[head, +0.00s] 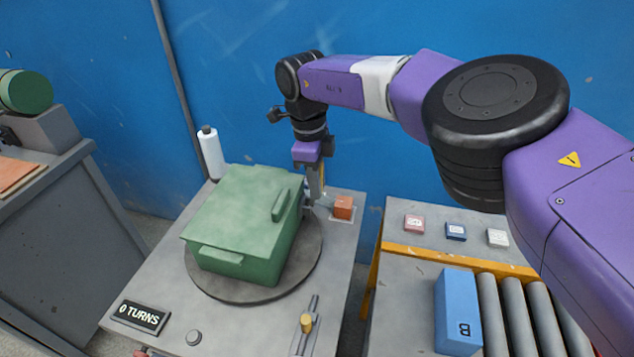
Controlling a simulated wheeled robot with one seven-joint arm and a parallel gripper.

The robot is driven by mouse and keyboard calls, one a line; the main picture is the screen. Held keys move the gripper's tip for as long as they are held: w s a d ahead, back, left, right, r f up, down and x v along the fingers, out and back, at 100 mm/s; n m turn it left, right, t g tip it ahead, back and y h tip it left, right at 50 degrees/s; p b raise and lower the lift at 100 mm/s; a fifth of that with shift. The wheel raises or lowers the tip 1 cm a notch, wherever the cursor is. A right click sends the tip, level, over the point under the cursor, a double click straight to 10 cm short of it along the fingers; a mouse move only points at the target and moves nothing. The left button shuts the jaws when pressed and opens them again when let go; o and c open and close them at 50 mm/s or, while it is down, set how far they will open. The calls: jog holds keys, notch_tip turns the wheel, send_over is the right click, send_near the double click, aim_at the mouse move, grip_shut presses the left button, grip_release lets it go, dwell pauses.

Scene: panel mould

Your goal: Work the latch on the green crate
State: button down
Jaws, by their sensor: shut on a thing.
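The green crate (235,225) stands closed on a round grey turntable (205,287) on the grey bench. A raised green bar lies on its lid and a handle sticks out of its front face. My gripper (317,194) points down at the crate's far right side. Its fingers are close together, shut on a small part at that side, which I take to be the latch. The fingers and the crate's edge hide most of the latch, so I cannot tell its position.
A white bottle (211,153) stands behind the crate. A blue box (458,310) stands beside rollers at right.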

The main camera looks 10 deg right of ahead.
jog(key=shift+s+a+f, duration=0.1)
jog(key=shift+a, duration=0.1)
jog(key=c, duration=1.2)
grip_release()
jog(key=shift+c, duration=0.2)
jog(key=shift+d, duration=0.1)
jog(key=shift+r, duration=0.3)
notch_tip(320, 180, up, 7)
jog(key=shift+w+a+b, duration=0.2)
jog(key=shift+a+b, duration=0.15)
jog(key=shift+a, duration=0.05)
jog(key=shift+r, duration=0.1)
